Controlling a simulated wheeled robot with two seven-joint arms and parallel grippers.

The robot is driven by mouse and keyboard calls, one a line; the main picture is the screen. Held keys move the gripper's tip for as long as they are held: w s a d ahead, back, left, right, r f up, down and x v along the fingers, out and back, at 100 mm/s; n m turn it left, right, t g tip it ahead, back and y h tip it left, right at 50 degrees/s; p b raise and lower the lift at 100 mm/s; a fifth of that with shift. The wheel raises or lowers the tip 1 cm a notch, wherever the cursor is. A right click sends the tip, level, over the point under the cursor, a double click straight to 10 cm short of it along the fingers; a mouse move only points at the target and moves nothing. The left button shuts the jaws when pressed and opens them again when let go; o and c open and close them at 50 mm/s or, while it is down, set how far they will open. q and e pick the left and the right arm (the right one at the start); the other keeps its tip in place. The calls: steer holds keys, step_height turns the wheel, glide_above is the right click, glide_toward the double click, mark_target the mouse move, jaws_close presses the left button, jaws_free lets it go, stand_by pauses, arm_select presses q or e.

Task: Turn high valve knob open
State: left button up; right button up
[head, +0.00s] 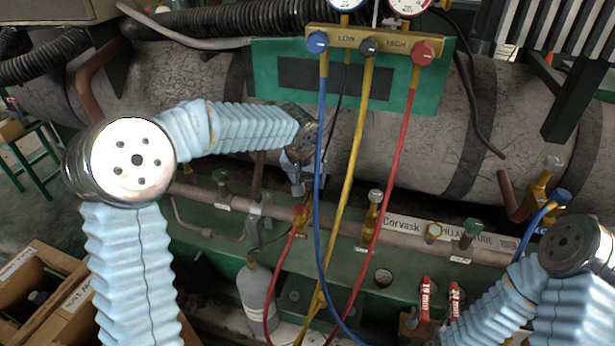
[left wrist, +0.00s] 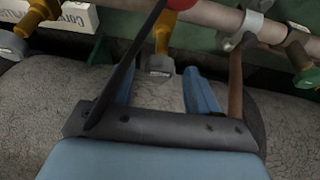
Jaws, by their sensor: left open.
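The manifold (head: 345,37) has a red knob (head: 424,53) beside the word HIGH and a blue knob (head: 317,42) beside LOW. A second red knob (head: 300,211) tops a brass fitting on the pipe below; it also shows at the top edge of the left wrist view (left wrist: 182,4). My left gripper (head: 298,186) is just above this lower knob, partly behind the blue hose. In the left wrist view its blue fingers (left wrist: 160,92) are apart with nothing gripped. The brass fitting (left wrist: 163,38) shows beyond the gap between them. My right gripper is out of view.
Blue (head: 322,130), yellow (head: 354,150) and red (head: 402,140) hoses hang from the manifold. A thin black line (left wrist: 130,65) crosses the left wrist view past a finger. A copper tube (left wrist: 235,85) stands beside the other finger. A grey bottle (head: 256,298) stands below.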

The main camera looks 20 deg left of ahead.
arm_select(q)
steer(key=c, duration=1)
steer(key=n+b, duration=0.1)
steer(key=n+y+b, duration=0.1)
steer(key=b, duration=0.1)
steer(key=shift+d+f+n, duration=0.2)
steer(key=shift+d+n, duration=0.05)
steer(key=shift+n, duration=0.05)
steer(key=shift+c, duration=0.2)
steer(key=n+y+b, duration=0.1)
steer(key=n+b, duration=0.1)
steer(key=shift+d+r+n, duration=0.1)
steer(key=shift+n, duration=0.3)
steer(key=shift+w+n+g+y, duration=0.1)
steer(key=shift+n+g+y, duration=0.25)
steer(key=shift+n, duration=0.55)
steer(key=n, duration=0.1)
steer(key=n+y, duration=0.1)
steer(key=shift+w+d+r+n+g, duration=0.1)
steer(key=shift+d+r+n+g, duration=0.05)
steer(key=shift+n+g, duration=0.25)
steer(key=shift+n+g+y+p, duration=0.25)
steer(key=shift+n+g+p, duration=0.1)
steer(key=shift+n, duration=0.85)
steer(key=shift+w+n+g+p, duration=0.15)
steer(key=shift+n+g+p, duration=0.35)
steer(key=shift+n, duration=0.7)
